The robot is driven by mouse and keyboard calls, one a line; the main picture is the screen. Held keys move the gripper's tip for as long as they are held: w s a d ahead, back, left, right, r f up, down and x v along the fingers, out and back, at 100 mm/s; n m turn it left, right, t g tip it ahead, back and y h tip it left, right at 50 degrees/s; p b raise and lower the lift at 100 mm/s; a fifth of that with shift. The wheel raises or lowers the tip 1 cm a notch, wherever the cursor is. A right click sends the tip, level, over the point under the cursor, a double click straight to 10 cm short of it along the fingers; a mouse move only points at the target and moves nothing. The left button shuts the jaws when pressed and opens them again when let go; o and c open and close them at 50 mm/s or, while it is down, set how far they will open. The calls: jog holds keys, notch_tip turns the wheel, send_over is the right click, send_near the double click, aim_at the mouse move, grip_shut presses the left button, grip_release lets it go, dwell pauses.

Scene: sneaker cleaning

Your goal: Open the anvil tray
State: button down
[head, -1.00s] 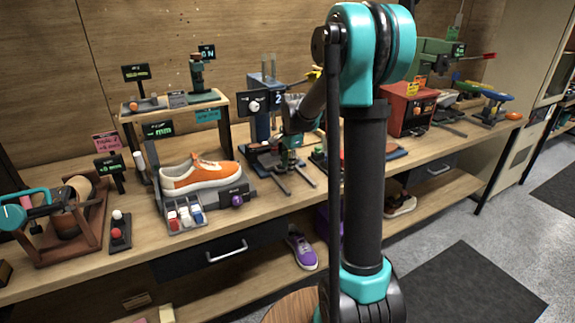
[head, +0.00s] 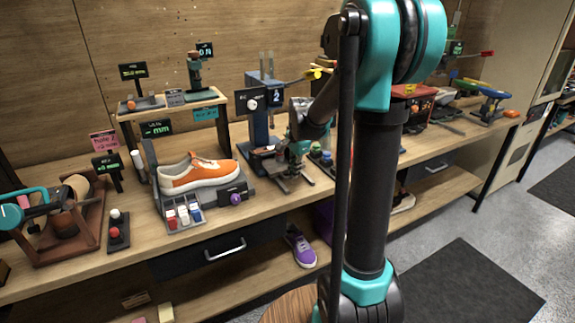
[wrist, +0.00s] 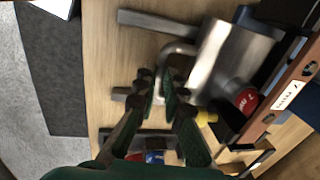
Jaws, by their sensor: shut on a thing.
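The press with the blue column (head: 259,128) and a sign reading 2 stands at the middle of the bench. In the wrist view the anvil tray is a grey metal box (wrist: 228,55) with a bent metal handle (wrist: 177,47) on its near side. My gripper (wrist: 162,76) is shut on this handle, its two dark green fingers on either side. In the head view my gripper (head: 292,168) is low in front of the press, and my wrist hides part of the tray. A red-capped item (wrist: 247,100) with white marking sits beside the tray.
An orange sneaker (head: 197,174) stands on a holder left of the press. Small bottles (head: 320,154) stand right of my gripper. A yellow knob (wrist: 207,117) is close to my fingers in the wrist view. Open floor lies before the bench.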

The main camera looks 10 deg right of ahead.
jog(key=s, duration=0.2)
jog(key=s+d, duration=0.1)
jog(key=s, duration=0.1)
jog(key=s+d, duration=0.1)
jog(key=shift+s, duration=0.4)
jog(key=c, duration=1.6)
grip_release()
notch_tip(320, 180, up, 12)
jog(key=s, duration=0.2)
jog(key=shift+d, duration=0.3)
jog(key=shift+f, duration=0.1)
